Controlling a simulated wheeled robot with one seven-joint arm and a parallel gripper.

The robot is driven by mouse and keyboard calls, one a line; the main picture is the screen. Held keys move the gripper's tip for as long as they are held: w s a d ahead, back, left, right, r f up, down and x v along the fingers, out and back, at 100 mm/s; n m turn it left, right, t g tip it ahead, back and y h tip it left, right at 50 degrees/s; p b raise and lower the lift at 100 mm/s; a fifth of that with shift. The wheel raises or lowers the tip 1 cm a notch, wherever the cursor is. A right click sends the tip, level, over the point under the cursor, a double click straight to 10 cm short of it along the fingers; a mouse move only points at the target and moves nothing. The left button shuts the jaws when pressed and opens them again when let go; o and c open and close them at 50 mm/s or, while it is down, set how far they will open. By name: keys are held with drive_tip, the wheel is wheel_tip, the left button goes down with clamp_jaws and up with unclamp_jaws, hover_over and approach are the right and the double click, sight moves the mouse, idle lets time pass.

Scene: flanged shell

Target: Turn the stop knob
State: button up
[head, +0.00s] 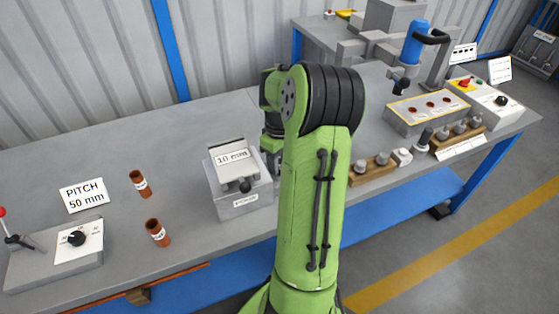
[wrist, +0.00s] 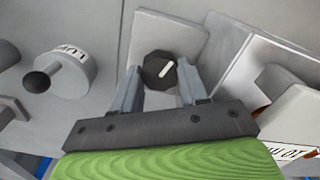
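A black, many-sided knob (wrist: 160,70) with a white pointer line sits on a light grey plate (wrist: 172,27) in the wrist view. The pointer slants up to the right. My gripper (wrist: 158,82) is over it, with one finger at the knob's left side and one at its right. The fingers are spread; whether they touch the knob cannot be told. In the head view my green arm hides the gripper's fingertips and this knob.
A grey box (head: 240,200) with a "10 mm" sign (head: 232,157) stands just left of my arm. Brown cylinders (head: 140,183) and a "PITCH 50 mm" card (head: 85,195) are further left. A labelled round grey part (wrist: 70,75) lies left of the plate.

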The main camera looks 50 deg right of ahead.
drive_tip(key=shift+m, duration=0.3)
drive_tip(key=m+p, duration=0.1)
drive_tip(key=m, duration=0.2)
drive_tip(key=shift+r+m+p, duration=0.1)
drive_tip(key=shift+m+p, duration=0.2)
drive_tip(key=shift+p, duration=0.05)
drive_tip(key=m+p, duration=0.1)
drive_tip(key=m, duration=0.3)
drive_tip(key=m+p, duration=0.1)
drive_tip(key=m, duration=0.3)
drive_tip(key=shift+m+p, duration=0.3)
drive_tip(key=shift+m, duration=0.1)
drive_tip(key=shift+m+p, duration=0.4)
drive_tip(key=shift+m, duration=1.5)
drive_tip(key=o, duration=0.8)
drive_tip(key=shift+c, duration=0.2)
